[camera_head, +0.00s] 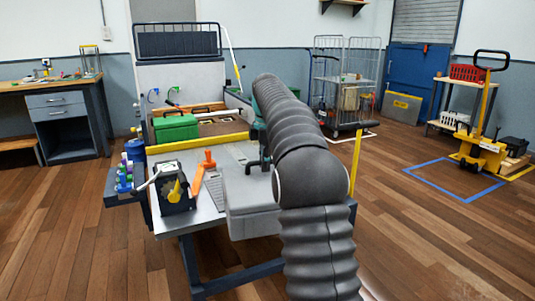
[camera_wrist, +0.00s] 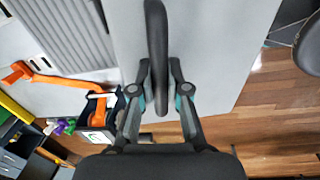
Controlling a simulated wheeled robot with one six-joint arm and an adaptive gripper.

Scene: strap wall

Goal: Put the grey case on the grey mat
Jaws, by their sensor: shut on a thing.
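The grey case (camera_head: 248,208) is a pale box with a dark handle (camera_wrist: 156,45) on top. It is at the front of the workbench, partly hidden by my arm in the head view. In the wrist view its flat top (camera_wrist: 208,45) fills the middle. My gripper (camera_wrist: 160,97) is shut on the handle; in the head view the gripper (camera_head: 258,164) shows just above the case. I cannot tell whether the case touches the bench. A ribbed grey surface, seemingly the grey mat (camera_wrist: 72,28), lies left of the case in the wrist view.
An orange tool (camera_head: 205,168) and a black box with a yellow part (camera_head: 173,190) stand left of the case. A green box (camera_head: 176,128) and a wooden tray (camera_head: 222,127) are farther back. A yellow post (camera_head: 356,160) rises at the bench's right edge.

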